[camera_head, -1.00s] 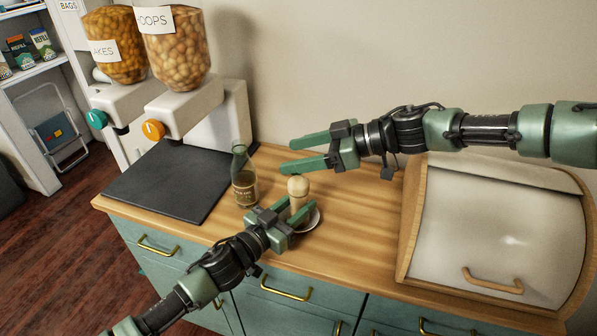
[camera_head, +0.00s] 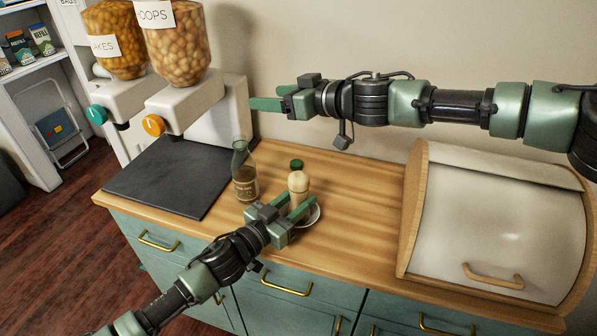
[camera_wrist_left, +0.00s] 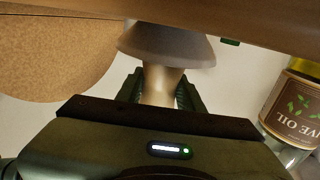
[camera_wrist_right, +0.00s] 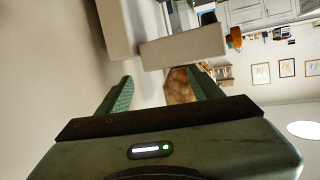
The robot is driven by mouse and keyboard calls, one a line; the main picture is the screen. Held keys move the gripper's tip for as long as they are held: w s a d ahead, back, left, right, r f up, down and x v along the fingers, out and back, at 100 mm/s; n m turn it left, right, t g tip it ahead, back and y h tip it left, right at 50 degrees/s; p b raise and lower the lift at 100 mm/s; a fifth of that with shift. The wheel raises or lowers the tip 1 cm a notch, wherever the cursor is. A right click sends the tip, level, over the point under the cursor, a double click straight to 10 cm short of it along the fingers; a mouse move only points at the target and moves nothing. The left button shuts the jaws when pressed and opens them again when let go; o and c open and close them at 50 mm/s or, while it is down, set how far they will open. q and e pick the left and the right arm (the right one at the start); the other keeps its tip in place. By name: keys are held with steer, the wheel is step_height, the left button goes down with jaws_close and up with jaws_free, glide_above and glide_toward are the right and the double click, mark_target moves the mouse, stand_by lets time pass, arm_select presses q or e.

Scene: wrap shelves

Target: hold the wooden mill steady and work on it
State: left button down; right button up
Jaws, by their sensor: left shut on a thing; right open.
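The pale wooden mill (camera_head: 298,182) stands upright on a small dish (camera_head: 315,214) near the counter's front edge. My left gripper (camera_head: 292,209) is shut on the mill from the front. In the left wrist view the mill's shaft (camera_wrist_left: 160,82) is between the fingers, and that picture is upside down, with the dish (camera_wrist_left: 168,44) above. A dark green cap (camera_head: 297,164) shows just above the mill's head; I cannot tell whether it sits on it or behind it. My right gripper (camera_head: 267,104) is open and empty, above and behind the mill, by the dispenser.
A glass olive oil bottle (camera_head: 244,181) stands just left of the mill. A dark mat (camera_head: 170,185) lies farther left, below two food dispensers (camera_head: 177,45). A bread box (camera_head: 490,235) fills the right of the counter. Bare wood (camera_head: 355,210) lies between mill and bread box.

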steer(key=w+a+r+m+t+h, duration=0.1)
steer(key=w+m+t+h, duration=0.1)
steer(key=m+h, duration=0.15)
steer(key=m+g+h, duration=0.7)
steer(key=m+h, duration=0.2)
glide_toward(299, 176)
steer(key=shift+h, duration=0.25)
steer(key=x, duration=1)
steer(key=shift+a, duration=0.25)
steer(key=c, duration=1.4)
